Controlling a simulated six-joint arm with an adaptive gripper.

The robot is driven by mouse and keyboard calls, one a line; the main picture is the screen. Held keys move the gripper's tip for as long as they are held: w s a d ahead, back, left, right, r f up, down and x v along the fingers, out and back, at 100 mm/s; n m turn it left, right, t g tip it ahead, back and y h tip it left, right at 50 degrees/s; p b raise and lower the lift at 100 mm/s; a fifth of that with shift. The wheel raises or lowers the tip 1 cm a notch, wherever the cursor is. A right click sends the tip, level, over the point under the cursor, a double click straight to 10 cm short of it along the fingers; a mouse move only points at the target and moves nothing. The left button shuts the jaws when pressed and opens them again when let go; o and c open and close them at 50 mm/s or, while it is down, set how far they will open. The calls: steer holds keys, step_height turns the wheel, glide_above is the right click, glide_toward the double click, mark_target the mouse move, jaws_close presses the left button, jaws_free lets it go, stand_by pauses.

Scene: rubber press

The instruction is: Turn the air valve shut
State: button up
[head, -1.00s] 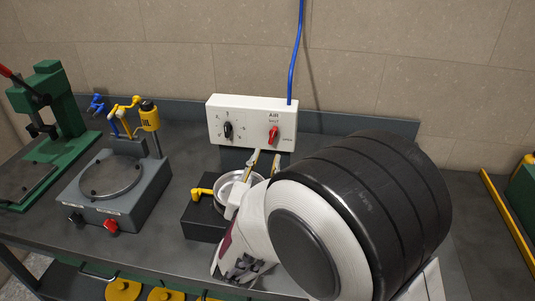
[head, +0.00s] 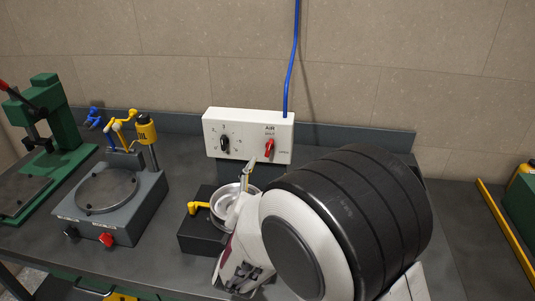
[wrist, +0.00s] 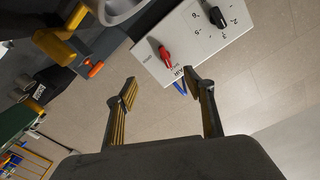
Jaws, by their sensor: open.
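The air valve is a red knob (head: 269,148) on the right side of a white control box (head: 220,150) at the back of the bench, under the label AIR. The red knob also shows in the wrist view (wrist: 165,57), ahead of my gripper. My gripper (head: 247,168) is in front of the box, below and a little left of the red knob. In the wrist view my gripper (wrist: 160,85) has its two fingers spread, with nothing between them. The fingertips look apart from the knob. My arm hides part of the bench.
A black knob (head: 225,144) sits left of the red one on the box. A blue hose (head: 291,62) rises from the box. A metal dish (head: 231,201) with a yellow handle (head: 198,207) stands close beneath my gripper. A grey round-plate machine (head: 107,197) stands left.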

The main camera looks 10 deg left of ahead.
mark_target(268, 150)
steer(key=shift+w+a+m, duration=0.2)
steer(key=shift+w+m, duration=0.15)
steer(key=shift+m, duration=2.15)
steer(key=shift+w+a+m, duration=0.25)
steer(key=shift+w+m, duration=0.1)
steer(key=shift+m, duration=2.15)
steer(key=shift+w+a+m, duration=0.2)
steer(key=shift+w+m, duration=0.15)
steer(key=shift+m, duration=2.15)
steer(key=shift+w, duration=3.9)
steer(key=c, duration=1.1)
